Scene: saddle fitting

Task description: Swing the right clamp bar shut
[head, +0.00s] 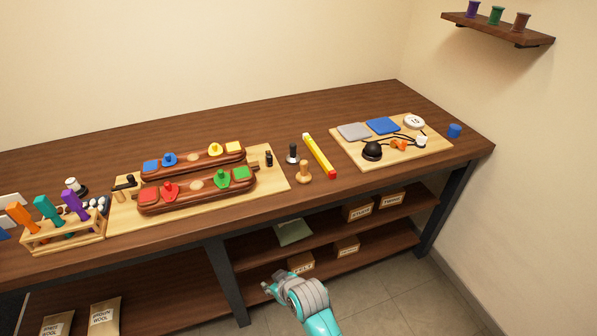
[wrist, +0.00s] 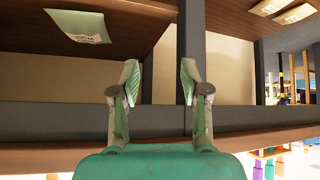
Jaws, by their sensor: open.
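The fitting board (head: 276,180) is a pale wooden plate on the bench. It carries two long brown wooden pieces, a rear one (head: 200,164) and a front one (head: 205,196), with coloured pads and knobs. A small dark upright part, seemingly the right clamp bar (head: 268,158), stands at the right end; its exact angle is too small to tell. A dark left clamp (head: 125,183) sits at the left end. My gripper (head: 267,284) is low in front of the bench, well below and apart from the board. In the wrist view my gripper (wrist: 159,82) is open and empty.
A rack of coloured-handled tools (head: 62,232) stands left of the board. A black-topped stamp (head: 292,153), a wooden knob (head: 304,171) and a yellow bar (head: 319,155) lie to its right. Beyond is a second board (head: 430,148) with parts. Shelves (head: 300,246) sit under the bench top.

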